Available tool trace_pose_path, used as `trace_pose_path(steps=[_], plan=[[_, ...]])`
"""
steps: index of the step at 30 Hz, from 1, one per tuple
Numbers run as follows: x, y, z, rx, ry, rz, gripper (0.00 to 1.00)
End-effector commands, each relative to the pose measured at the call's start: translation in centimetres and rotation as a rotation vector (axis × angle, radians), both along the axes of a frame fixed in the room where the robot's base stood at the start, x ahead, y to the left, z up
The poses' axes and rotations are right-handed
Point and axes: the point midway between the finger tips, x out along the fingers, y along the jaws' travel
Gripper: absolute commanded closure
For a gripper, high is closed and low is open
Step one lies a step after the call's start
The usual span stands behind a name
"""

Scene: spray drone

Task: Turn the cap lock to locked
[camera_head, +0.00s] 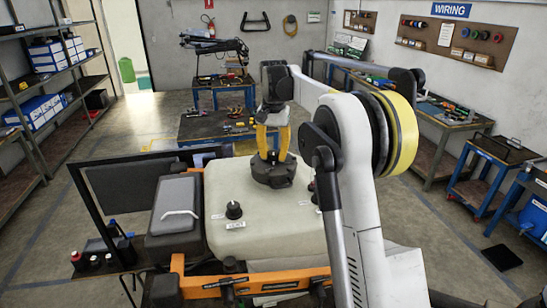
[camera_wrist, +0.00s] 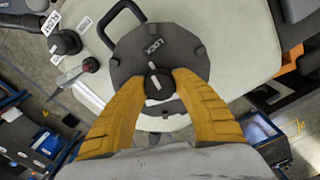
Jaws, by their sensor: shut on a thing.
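The round dark cap (camera_head: 273,174) sits on top of the pale tank (camera_head: 265,225) in the head view. In the wrist view the cap (camera_wrist: 190,45) carries a LOCK label near its upper edge and a black knob, the cap lock (camera_wrist: 158,85), at its centre. A short white line on the knob points roughly up toward the label, tilted slightly. My gripper (camera_head: 272,150) comes down on the cap from above. In the wrist view the yellow fingertips of my gripper (camera_wrist: 159,76) are shut on the cap lock, one on each side.
A smaller black knob labelled VENT (camera_head: 234,210) stands on the tank left of the cap. A black loop handle (camera_wrist: 118,22) is beside the cap. An orange frame (camera_head: 250,287) runs along the tank's front. A tool table (camera_head: 190,130) stands behind.

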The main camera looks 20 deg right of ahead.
Motion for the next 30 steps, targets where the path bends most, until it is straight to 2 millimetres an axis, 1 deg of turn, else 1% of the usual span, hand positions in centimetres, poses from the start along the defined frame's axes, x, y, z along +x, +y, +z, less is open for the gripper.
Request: trace_pose_path(steps=[6, 13, 19, 30], plan=[[-0.01, 0.01, -0.06, 0.0, 0.0, -0.148, 0.97], [-0.01, 0.01, -0.03, 0.0, 0.0, -0.247, 0.97], [-0.01, 0.01, -0.01, 0.0, 0.0, -0.283, 0.97], [0.0, 0.0, 0.0, 0.0, 0.0, -0.29, 0.97]])
